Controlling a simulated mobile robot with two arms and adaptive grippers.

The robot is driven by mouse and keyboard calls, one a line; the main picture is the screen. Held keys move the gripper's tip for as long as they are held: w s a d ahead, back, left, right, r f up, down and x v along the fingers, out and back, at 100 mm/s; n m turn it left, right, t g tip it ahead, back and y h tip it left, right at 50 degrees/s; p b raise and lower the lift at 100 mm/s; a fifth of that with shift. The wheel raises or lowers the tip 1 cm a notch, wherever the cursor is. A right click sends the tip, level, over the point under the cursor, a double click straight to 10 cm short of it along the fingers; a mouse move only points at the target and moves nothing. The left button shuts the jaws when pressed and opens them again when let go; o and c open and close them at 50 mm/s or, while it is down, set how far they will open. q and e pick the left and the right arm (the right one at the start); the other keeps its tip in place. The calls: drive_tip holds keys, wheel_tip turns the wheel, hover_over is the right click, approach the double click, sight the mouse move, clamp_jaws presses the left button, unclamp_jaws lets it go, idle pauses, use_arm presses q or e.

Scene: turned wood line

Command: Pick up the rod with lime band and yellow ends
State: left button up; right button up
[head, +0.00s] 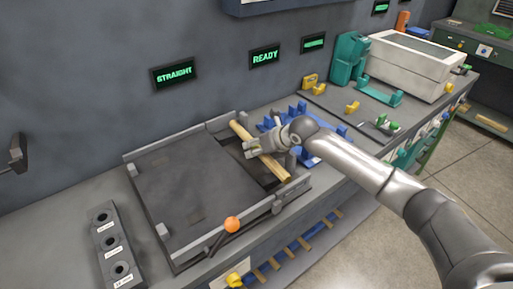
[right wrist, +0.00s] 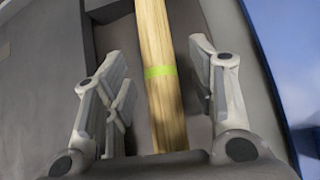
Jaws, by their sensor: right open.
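The wooden rod (head: 272,165) lies slantwise over a dark slot at the right side of the grey flat fixture. In the right wrist view the rod (right wrist: 157,35) shows a lime band (right wrist: 160,71). Its ends are out of that view, and their colour is too small to tell in the head view. My right gripper (head: 252,148) is over the rod's middle and hides part of it. In the right wrist view my right gripper (right wrist: 165,95) is open, its fingers on either side of the rod with a gap at each side. My left gripper is not in view.
The grey fixture (head: 180,195) has raised rails and an orange-knobbed lever (head: 232,224) in front. A blue rack (head: 296,113) stands close to the right of the rod. A block with round holes (head: 112,248) is at the left. Wall signs read STRAIGHT (head: 174,76) and READY (head: 265,57).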

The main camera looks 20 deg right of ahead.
drive_tip(key=shift+r, duration=0.1)
clamp_jaws()
idle(0.3)
